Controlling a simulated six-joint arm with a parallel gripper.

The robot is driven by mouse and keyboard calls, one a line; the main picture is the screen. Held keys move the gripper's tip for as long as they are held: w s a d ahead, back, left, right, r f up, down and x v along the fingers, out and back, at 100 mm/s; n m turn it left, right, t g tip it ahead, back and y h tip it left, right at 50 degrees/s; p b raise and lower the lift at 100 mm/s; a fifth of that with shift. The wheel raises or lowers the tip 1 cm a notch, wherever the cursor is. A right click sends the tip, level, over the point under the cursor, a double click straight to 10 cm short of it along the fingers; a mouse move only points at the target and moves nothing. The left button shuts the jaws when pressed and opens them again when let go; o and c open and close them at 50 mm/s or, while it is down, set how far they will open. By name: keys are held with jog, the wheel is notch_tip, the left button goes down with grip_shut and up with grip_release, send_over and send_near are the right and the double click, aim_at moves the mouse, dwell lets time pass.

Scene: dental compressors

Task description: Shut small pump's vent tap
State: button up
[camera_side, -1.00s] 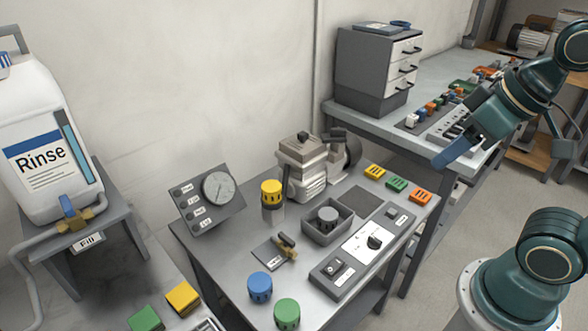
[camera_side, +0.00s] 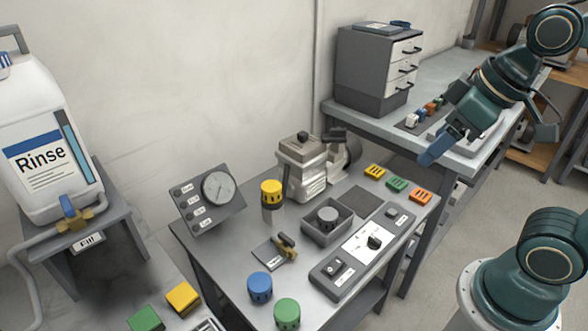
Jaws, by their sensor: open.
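The small pump (camera_side: 303,168) is a pale grey, box-shaped machine at the back of the near metal table. A small brass tap (camera_side: 288,249) with a dark lever sits on a flat labelled plate in front of it; the label is too small to read, so I cannot tell for sure that this is the vent tap. The lever slants across the plate, and its exact setting is unclear. My gripper (camera_side: 440,146) is open with blue fingers, in the air at upper right, well away from the tap. Nothing shows between its fingers.
A gauge panel (camera_side: 208,201), yellow-capped cylinder (camera_side: 271,194), grey tray (camera_side: 313,233) and switch panel (camera_side: 352,262) surround the tap. Blue (camera_side: 260,286) and green (camera_side: 287,312) caps stand in front. A rinse canister (camera_side: 42,150) with its own blue-handled tap (camera_side: 70,211) stands left.

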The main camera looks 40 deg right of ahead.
jog(key=w+a+n+g, duration=0.15)
jog(key=w+n, duration=0.25)
jog(key=w, duration=0.4)
jog(key=n+g, duration=0.4)
jog(key=n, duration=0.8)
send_over(286, 237)
notch_tip(286, 237, down, 18)
jog(key=shift+r, duration=0.1)
jog(key=shift+f, duration=6.9)
jog(key=shift+c, duration=0.2)
jog(key=c, duration=1)
